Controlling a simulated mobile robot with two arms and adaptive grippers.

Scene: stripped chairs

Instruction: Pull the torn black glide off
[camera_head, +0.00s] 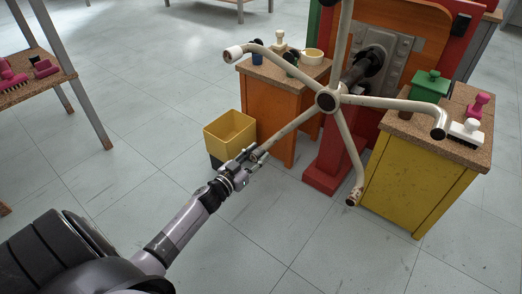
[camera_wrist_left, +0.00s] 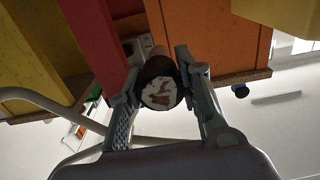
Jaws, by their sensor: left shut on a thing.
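A beige star-shaped chair base (camera_head: 327,100) is mounted on its side on a red stand (camera_head: 335,160), its legs spread out. My left gripper (camera_head: 256,155) is at the end of the leg that points to the lower left. In the left wrist view, my left gripper (camera_wrist_left: 158,98) has its fingers closed on either side of the black glide (camera_wrist_left: 159,93) on that leg end. The glide has a dark rim and a worn whitish face with reddish-brown patches. It still sits at the leg end. My right gripper is not in view.
A yellow bin (camera_head: 230,132) stands on the floor just behind my left gripper. An orange cabinet (camera_head: 270,105) and a yellow cabinet (camera_head: 415,185) flank the stand, with small items on top. A shelf (camera_head: 45,75) is at left. The front floor is clear.

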